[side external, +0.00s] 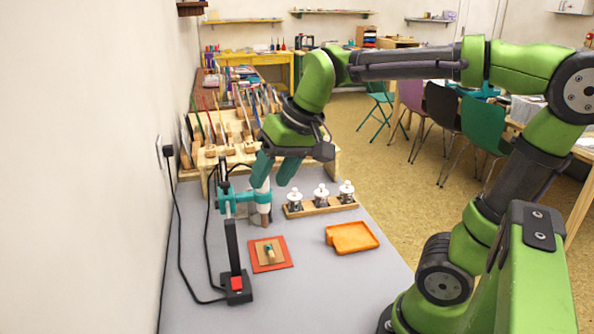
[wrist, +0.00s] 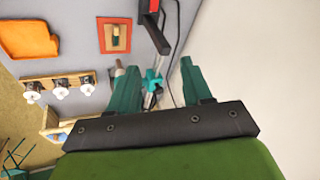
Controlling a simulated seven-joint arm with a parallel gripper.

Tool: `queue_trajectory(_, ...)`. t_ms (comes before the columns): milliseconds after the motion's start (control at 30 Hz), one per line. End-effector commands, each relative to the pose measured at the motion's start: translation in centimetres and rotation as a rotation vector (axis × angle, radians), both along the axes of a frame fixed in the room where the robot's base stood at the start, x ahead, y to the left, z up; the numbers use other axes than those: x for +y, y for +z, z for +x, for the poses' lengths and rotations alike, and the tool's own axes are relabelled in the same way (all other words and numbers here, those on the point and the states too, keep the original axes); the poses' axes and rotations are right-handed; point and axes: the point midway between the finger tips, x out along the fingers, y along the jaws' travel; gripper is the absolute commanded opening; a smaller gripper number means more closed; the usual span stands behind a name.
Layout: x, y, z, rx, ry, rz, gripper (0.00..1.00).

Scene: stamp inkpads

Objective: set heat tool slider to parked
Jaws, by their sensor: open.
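The heat tool, with a pale and teal barrel (side external: 262,201), hangs upright in a teal clamp (side external: 226,203) on a black post (side external: 233,246). The post rises from a black base with a red block (side external: 237,283). I cannot tell which part is the slider. My gripper (side external: 274,178) is open, with its teal fingers pointing down around the top of the tool. In the side view one finger overlaps the barrel, and contact is unclear. In the wrist view the teal clamp (wrist: 153,80) shows between my fingertips (wrist: 158,66).
A wooden rack (side external: 320,206) with several white-topped jars stands right of the tool. An orange tray (side external: 352,237) and a red mat with a wooden stamp block (side external: 270,253) lie in front. A wooden holder of tools (side external: 222,150) is behind. Black cables run along the wall at left.

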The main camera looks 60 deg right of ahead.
Motion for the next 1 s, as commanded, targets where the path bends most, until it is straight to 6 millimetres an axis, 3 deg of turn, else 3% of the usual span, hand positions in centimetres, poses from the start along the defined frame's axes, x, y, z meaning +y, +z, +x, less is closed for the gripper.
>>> queue_trajectory(67,0.0,2.3,0.1,-0.002,-0.003,-0.001,0.49)
queue_trajectory(100,-0.2,0.9,0.5,0.058,-0.026,-0.022,0.49)
queue_trajectory(367,-2.1,-3.3,2.8,0.263,-0.243,-0.248,0.49)
queue_trajectory(533,-2.9,-5.1,5.7,0.263,-0.468,-0.559,0.49)
queue_trajectory(767,-0.5,-3.1,10.3,-0.101,-0.746,-0.94,0.49)
queue_trajectory(1000,5.5,0.6,12.9,-0.602,-0.863,-1.071,0.49)
